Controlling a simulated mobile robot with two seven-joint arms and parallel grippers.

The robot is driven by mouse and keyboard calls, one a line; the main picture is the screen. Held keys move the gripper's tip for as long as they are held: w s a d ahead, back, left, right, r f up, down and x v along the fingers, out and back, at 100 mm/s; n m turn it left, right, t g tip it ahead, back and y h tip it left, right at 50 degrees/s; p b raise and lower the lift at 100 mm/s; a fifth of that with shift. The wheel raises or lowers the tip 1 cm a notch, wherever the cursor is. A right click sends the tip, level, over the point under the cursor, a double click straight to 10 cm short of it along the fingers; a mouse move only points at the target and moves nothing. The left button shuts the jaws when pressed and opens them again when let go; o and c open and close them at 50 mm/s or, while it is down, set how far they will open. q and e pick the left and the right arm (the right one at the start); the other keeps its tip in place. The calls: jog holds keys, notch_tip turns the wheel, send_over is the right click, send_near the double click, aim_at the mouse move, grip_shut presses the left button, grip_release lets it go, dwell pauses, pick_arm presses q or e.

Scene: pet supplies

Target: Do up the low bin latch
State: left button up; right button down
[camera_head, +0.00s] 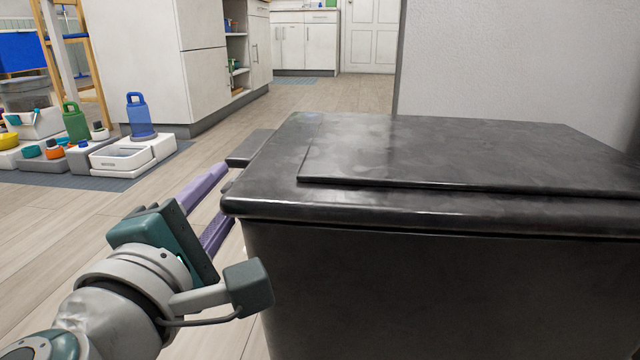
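A large black bin (420,290) with a closed-looking dark lid (450,150) fills the right half of the head view. A flat dark tab (250,148), which looks like the latch, juts out from the bin's left side near the rim. Its lower part and catch are hidden by the bin and the fingers. My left gripper (229,192) has purple fingers that stand apart, pointing at the bin's left side just below the tab. I cannot tell whether a finger touches the tab or bin. My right gripper is not in view.
A grey wall (520,60) stands behind the bin. At the back left, a mat (60,185) holds pet feeders, including a blue dispenser (140,118) and a green one (75,122). White cabinets (140,60) stand beyond. The wooden floor left of the bin is clear.

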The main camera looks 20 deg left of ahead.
pick_arm(q)
grip_shut()
dwell(0.3)
jog(key=shift+d+r+p, duration=0.1)
jog(key=shift+r+p, duration=0.15)
jog(key=shift+p, duration=0.15)
jog(key=shift+w+d+m+p, duration=0.15)
jog(key=shift+m+p, duration=0.2)
jog(key=shift+m, duration=0.35)
grip_release()
